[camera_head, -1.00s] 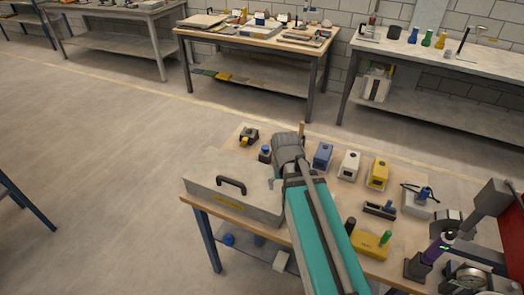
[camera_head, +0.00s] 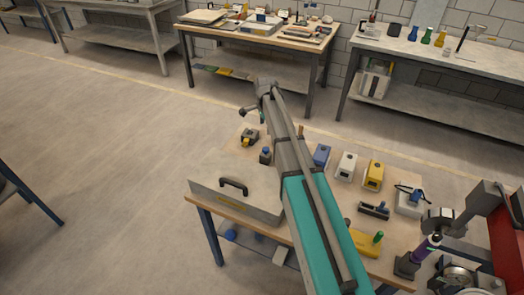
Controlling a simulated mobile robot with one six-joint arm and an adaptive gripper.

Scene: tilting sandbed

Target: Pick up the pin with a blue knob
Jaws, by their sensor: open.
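A small dark block with a blue knob on top (camera_head: 265,154) stands upright on the wooden table, behind the grey case and left of my arm. A second blue knob-like part (camera_head: 416,193) sits on a pale grey box at the table's right; I cannot tell which one is the pin. My gripper (camera_head: 250,112) is at the far end of my raised arm, small in view, above and beyond the table's back left part. It is open and apart from both blue parts. Its fingers are hard to make out.
A grey case with a handle (camera_head: 207,190) fills the table's front left. Blue (camera_head: 320,157), white (camera_head: 346,166) and yellow (camera_head: 373,176) blocks stand right of my arm.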

